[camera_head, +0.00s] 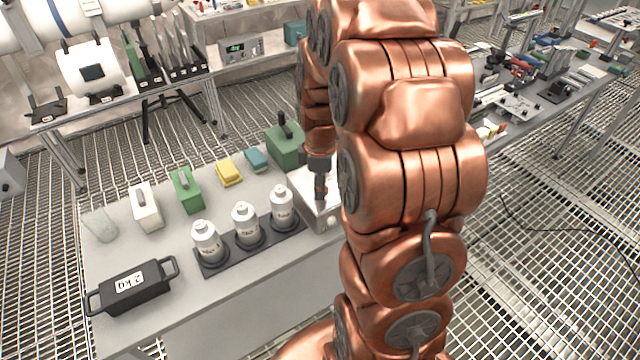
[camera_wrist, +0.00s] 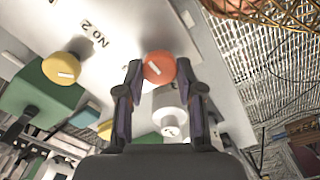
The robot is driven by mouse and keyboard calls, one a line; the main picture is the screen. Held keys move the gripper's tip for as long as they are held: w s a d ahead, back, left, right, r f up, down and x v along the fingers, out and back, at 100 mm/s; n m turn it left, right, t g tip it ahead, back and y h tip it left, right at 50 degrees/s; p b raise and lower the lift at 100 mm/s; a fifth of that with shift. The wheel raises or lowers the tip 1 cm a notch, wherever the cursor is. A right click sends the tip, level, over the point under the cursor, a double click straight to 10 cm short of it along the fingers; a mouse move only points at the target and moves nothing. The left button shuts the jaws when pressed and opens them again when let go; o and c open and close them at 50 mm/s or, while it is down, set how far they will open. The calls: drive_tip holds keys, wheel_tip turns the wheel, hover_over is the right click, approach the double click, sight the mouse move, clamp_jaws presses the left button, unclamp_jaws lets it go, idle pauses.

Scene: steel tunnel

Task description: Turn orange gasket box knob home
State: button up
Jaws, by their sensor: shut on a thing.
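The orange knob (camera_wrist: 159,68) is round with a short white mark on its face. It sits on a pale panel (camera_wrist: 130,25) labelled "No 2" in the wrist view. My gripper (camera_wrist: 160,70) has one finger on each side of the orange knob and is shut on it. In the head view my gripper (camera_head: 320,190) points down at a pale box (camera_head: 328,222) at the table's right end. My arm hides part of that box, and the knob cannot be made out there.
Several white bottles stand on a dark tray (camera_head: 215,267) left of the box. A green box (camera_head: 284,150) stands behind. A black 2 kg weight (camera_head: 132,288) lies front left.

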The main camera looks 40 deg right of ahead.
drive_tip(key=c, duration=0.3)
drive_tip(key=shift+f+m+b, duration=0.15)
drive_tip(key=shift+m+b, duration=0.15)
drive_tip(key=shift+b, duration=0.2)
